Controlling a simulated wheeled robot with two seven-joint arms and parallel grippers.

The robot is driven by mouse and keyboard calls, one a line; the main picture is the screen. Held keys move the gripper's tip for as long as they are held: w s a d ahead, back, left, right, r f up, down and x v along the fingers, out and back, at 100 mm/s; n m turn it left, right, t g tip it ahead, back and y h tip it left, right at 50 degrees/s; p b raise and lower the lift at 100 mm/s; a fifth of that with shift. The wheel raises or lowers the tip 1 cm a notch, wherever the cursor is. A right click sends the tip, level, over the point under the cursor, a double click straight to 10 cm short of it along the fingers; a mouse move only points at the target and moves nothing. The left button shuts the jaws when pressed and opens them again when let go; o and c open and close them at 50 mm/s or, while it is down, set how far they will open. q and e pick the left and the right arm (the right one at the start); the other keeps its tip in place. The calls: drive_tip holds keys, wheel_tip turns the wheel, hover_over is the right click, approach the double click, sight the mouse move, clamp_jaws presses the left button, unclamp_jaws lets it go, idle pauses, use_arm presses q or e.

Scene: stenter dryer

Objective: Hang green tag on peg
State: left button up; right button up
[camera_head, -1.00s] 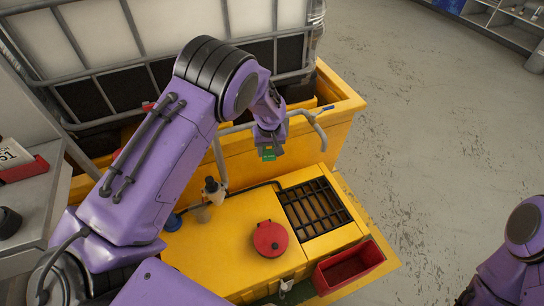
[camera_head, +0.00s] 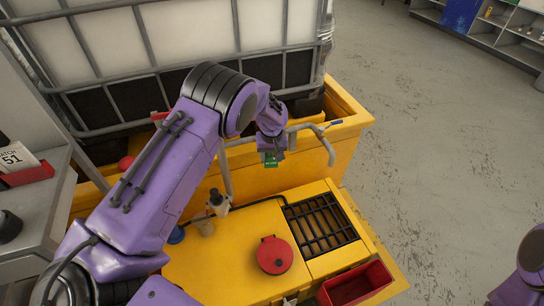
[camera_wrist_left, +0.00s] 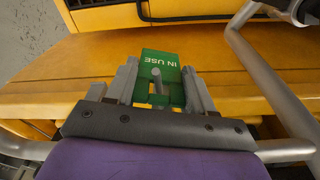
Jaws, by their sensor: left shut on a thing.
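My left gripper (camera_head: 270,157) is shut on the green tag (camera_head: 271,161), in front of the yellow bin wall and below the grey tube rail. In the left wrist view the tag (camera_wrist_left: 160,62) reads "IN USE", upside down, and lies between the two grey fingers (camera_wrist_left: 157,88). A short grey rod with a rounded end, perhaps the peg (camera_wrist_left: 156,76), shows over the tag's lower half, at a slot in it. I cannot tell whether it passes through the slot. In the head view the peg cannot be made out. My right gripper is out of view.
The grey tube rail (camera_head: 328,150) curves close to the gripper's right. Below are a yellow cabinet top with a red round lid (camera_head: 274,255), a black grate (camera_head: 320,223) and a red bin (camera_head: 355,284). A caged white tank (camera_head: 180,35) stands behind. Open floor lies right.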

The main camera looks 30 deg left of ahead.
use_arm(q)
drive_tip(key=o, duration=1.1)
drive_tip(key=r, duration=0.7)
drive_tip(key=s+r, duration=0.1)
drive_tip(key=r, duration=0.2)
drive_tip(key=shift+d+r, duration=0.2)
drive_tip(key=shift+d, duration=0.2)
